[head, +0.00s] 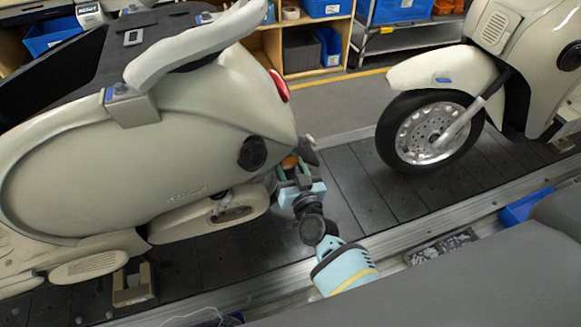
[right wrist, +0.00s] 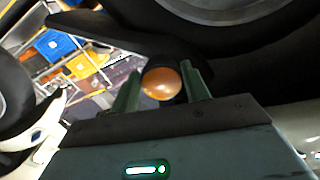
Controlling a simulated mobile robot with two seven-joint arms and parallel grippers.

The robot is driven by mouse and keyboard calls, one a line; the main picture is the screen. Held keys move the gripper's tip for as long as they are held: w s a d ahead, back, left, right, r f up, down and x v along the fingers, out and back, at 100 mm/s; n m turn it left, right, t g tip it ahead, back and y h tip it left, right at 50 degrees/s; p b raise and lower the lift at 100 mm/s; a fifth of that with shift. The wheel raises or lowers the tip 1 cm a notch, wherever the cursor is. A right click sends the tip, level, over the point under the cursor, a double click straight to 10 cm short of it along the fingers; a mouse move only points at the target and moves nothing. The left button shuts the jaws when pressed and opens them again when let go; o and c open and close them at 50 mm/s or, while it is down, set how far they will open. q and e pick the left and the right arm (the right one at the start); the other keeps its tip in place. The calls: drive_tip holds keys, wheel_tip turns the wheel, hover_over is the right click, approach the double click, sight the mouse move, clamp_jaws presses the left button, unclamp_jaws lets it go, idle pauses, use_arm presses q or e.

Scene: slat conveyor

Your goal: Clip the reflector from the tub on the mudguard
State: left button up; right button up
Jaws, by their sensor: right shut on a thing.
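The round orange reflector (right wrist: 162,82) is between the two green fingers of my right gripper (right wrist: 160,90), which is shut on it. In the head view the reflector (head: 290,162) shows as a small orange spot at my right gripper (head: 291,170), low behind the near scooter's rear. The dark mudguard (right wrist: 125,32) passes just beyond the reflector in the right wrist view; its tip (head: 307,152) shows beside the gripper in the head view. I cannot tell whether the reflector touches it. A blue tub (head: 522,207) stands at the conveyor's near edge. My left gripper is out of view.
The cream scooter (head: 180,140) fills the left of the slat conveyor (head: 350,190). A second scooter's front wheel (head: 430,130) stands to the right, with bare slats between. A shelf with blue bins (head: 325,45) is behind. A metal rail (head: 430,232) runs along the near side.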

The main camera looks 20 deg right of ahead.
drive_tip(key=o, duration=1)
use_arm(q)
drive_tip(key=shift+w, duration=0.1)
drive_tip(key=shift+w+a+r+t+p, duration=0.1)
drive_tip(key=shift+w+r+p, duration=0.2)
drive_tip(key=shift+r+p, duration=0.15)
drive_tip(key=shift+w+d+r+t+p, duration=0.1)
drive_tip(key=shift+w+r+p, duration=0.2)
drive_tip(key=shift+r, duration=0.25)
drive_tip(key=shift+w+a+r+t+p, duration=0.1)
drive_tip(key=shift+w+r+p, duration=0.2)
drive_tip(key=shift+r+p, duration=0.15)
use_arm(e)
drive_tip(key=shift+s+d, duration=0.15)
drive_tip(key=shift+s, duration=3.7)
